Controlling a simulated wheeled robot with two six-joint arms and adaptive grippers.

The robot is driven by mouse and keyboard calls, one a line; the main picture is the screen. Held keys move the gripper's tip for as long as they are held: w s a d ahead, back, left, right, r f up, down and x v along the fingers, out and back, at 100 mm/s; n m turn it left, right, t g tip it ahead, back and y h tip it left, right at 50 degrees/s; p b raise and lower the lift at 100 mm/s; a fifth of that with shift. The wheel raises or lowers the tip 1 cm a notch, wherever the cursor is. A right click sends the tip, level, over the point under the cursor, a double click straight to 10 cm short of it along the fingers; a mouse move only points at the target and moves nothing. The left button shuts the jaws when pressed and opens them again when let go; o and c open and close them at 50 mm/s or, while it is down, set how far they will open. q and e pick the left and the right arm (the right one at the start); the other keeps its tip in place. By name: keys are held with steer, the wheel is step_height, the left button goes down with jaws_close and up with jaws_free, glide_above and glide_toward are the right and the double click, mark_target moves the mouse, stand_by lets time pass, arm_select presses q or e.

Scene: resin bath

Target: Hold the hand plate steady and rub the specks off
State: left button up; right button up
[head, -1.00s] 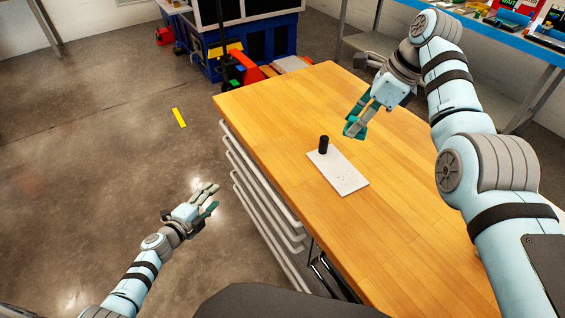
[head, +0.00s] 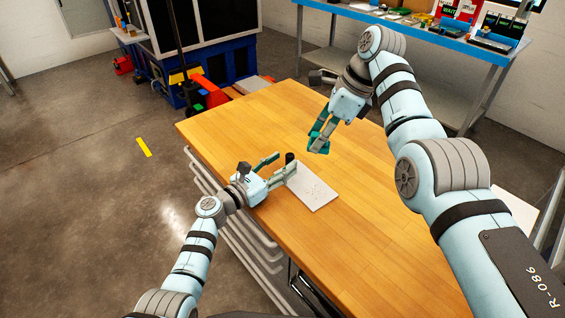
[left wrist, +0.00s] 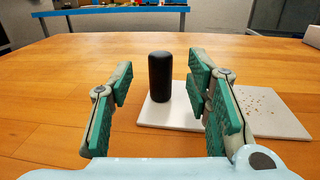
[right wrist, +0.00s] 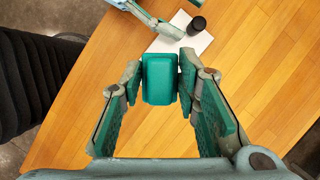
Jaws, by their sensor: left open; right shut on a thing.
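The hand plate (head: 322,193) is a flat white slab lying on the wooden table, with an upright black knob (head: 290,157) at its far left end. Brown specks (left wrist: 260,98) are scattered on its bare part, seen to the right of the knob in the left wrist view. My left gripper (head: 279,164) is open and low at the knob end. In the left wrist view the knob (left wrist: 161,78) stands ahead, between the finger lines, with no visible contact. My right gripper (head: 319,138) is shut on a teal block (right wrist: 160,80) and holds it above the table, beyond the plate.
The wooden table (head: 395,255) is clear around the plate. A blue-edged bench (head: 440,36) with assorted items stands at the back right. A blue cabinet and red equipment stand on the floor beyond the table's far left end.

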arm_select(q)
steer(key=shift+x, duration=0.9)
steer(key=shift+a, duration=0.1)
steer(key=shift+c, duration=0.5)
jaws_close()
jaws_free()
steer(key=shift+c, duration=0.2)
steer(key=c, duration=0.9)
steer(key=shift+o, duration=0.2)
